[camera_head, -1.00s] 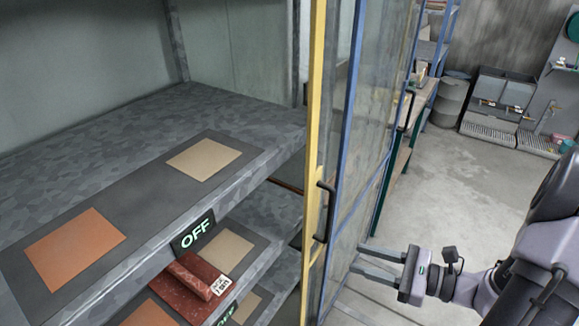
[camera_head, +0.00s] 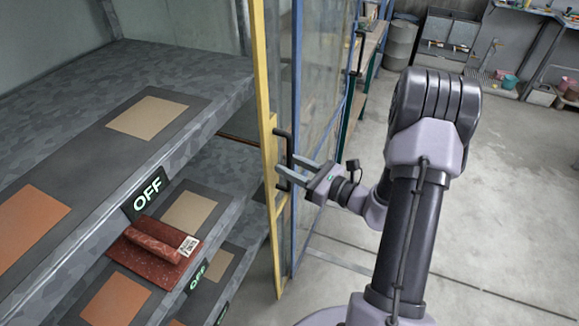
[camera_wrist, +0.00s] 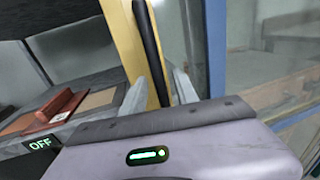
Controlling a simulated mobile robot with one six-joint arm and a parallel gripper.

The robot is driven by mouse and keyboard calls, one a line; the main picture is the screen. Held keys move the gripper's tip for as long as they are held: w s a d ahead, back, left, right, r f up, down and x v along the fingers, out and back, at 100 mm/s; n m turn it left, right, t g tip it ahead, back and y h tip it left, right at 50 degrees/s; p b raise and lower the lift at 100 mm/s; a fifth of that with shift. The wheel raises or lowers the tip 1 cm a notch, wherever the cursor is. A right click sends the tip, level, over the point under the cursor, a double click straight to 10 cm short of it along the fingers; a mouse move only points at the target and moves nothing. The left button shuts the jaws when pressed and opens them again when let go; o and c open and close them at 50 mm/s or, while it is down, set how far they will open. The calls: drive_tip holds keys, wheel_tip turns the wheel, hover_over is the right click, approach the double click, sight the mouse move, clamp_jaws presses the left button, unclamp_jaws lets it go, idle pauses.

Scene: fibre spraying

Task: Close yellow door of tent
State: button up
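The yellow door (camera_head: 264,95) of the tent stands upright and edge-on just right of the shelves in the head view. Its black handle (camera_head: 290,150) is on the yellow edge. My gripper (camera_head: 285,174) is at the lower part of this handle, with its two fingers apart. In the wrist view the yellow door edge (camera_wrist: 126,45) runs up the middle, and the black handle (camera_wrist: 148,45) comes down between my spread fingers (camera_wrist: 169,85). I cannot tell whether the fingers touch the handle.
A blue-framed clear panel (camera_head: 325,85) stands right behind the yellow door. The concrete floor (camera_head: 510,200) at right is open.

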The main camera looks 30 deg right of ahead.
drive_tip(key=shift+w+a, duration=0.1)
drive_tip(key=shift+w, duration=0.05)
clamp_jaws()
idle(1.4)
